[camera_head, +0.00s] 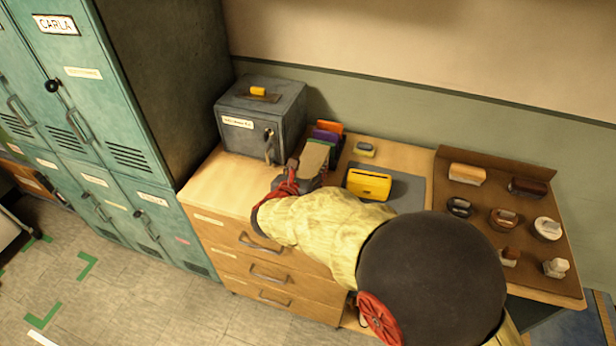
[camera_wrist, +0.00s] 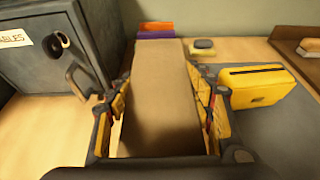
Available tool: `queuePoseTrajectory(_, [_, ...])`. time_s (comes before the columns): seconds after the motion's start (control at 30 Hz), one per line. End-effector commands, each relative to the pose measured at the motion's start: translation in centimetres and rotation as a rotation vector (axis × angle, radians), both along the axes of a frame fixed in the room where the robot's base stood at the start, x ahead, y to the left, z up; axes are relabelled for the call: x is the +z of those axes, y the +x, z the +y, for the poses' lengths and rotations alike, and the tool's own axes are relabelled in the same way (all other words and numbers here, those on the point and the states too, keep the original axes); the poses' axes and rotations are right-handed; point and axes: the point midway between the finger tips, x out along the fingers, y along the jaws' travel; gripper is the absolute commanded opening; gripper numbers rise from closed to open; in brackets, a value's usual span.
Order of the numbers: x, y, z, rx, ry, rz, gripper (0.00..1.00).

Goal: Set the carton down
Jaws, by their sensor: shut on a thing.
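The carton (camera_wrist: 158,85) is a plain tan box that stands between the yellow-padded fingers of my gripper (camera_wrist: 156,100) in the wrist view. The fingers are shut on its two sides. In the head view the carton's tan top (camera_head: 315,154) shows just beyond my gripper (camera_head: 302,172), over the wooden cabinet top (camera_head: 215,186). My arm hides its lower part, and I cannot tell whether its base touches the surface.
A grey lockable box (camera_head: 262,112) stands close on the left. Orange and purple items (camera_head: 328,131) are just behind the carton. A yellow case (camera_head: 369,184) on a grey mat (camera_head: 408,192) is close on the right. A brown board (camera_head: 480,215) with several brushes lies further right.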

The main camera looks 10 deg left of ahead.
Motion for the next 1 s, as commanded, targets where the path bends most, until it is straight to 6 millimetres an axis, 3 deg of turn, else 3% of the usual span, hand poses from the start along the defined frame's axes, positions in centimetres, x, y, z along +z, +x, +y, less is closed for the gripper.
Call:
queuePoseTrajectory(0.23, [-3.3,0.2,0.2,0.001,-0.002,0.000,0.19])
queuePoseTrajectory(0.67, [-3.7,0.2,0.2,0.000,0.000,-0.001,0.19])
queuePoseTrajectory(0.7, [-3.8,0.1,0.2,0.000,-0.001,0.001,0.53])
queuePoseTrajectory(1.0, [-3.6,0.1,0.2,0.000,-0.001,0.001,0.70])
